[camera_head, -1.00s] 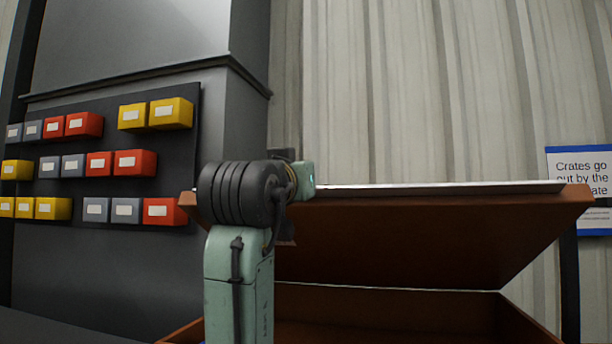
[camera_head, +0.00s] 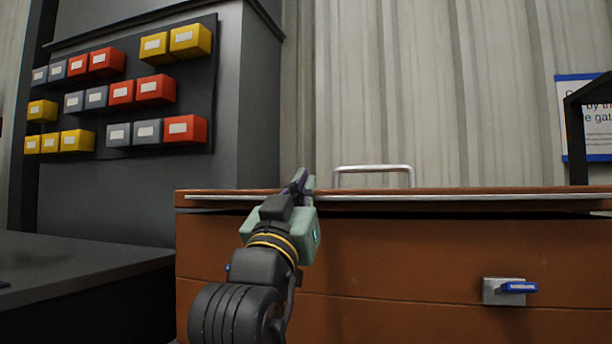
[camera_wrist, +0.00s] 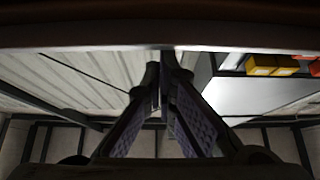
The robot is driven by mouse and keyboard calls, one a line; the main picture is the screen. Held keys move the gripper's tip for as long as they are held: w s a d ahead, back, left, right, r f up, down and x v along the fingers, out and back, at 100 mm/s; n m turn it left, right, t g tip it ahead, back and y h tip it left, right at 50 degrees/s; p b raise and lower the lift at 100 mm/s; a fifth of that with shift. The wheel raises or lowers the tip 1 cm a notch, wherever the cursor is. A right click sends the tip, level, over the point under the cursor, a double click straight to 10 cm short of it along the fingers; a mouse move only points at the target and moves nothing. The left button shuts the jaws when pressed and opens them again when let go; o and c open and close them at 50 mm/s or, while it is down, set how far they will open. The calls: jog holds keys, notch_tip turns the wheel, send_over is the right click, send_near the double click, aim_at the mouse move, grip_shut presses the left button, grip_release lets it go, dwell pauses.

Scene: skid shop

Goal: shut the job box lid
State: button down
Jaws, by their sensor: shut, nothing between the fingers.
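The brown job box (camera_head: 400,255) fills the lower right of the head view. Its lid (camera_head: 480,190) lies almost level on top, with a thin dark gap under its pale front edge. A metal bar handle (camera_head: 373,168) stands up behind the lid's front edge. A blue latch (camera_head: 517,287) is on the front wall. My gripper (camera_head: 301,178) is shut and empty at the lid's front edge, left of the handle; I cannot tell if it touches. In the wrist view the closed fingertips (camera_wrist: 160,70) sit just below a brown edge (camera_wrist: 160,32).
A grey bench (camera_head: 80,275) stands left of the box. Red, yellow and grey bins (camera_head: 155,88) hang on a dark panel behind it. A sign (camera_head: 590,120) and a black frame (camera_head: 578,140) are at the right. A corrugated wall is behind.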

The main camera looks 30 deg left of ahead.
notch_tip(320, 180, down, 3)
jog(key=shift+f+b, duration=0.2)
jog(key=shift+b, duration=0.5)
jog(key=shift+r, duration=0.2)
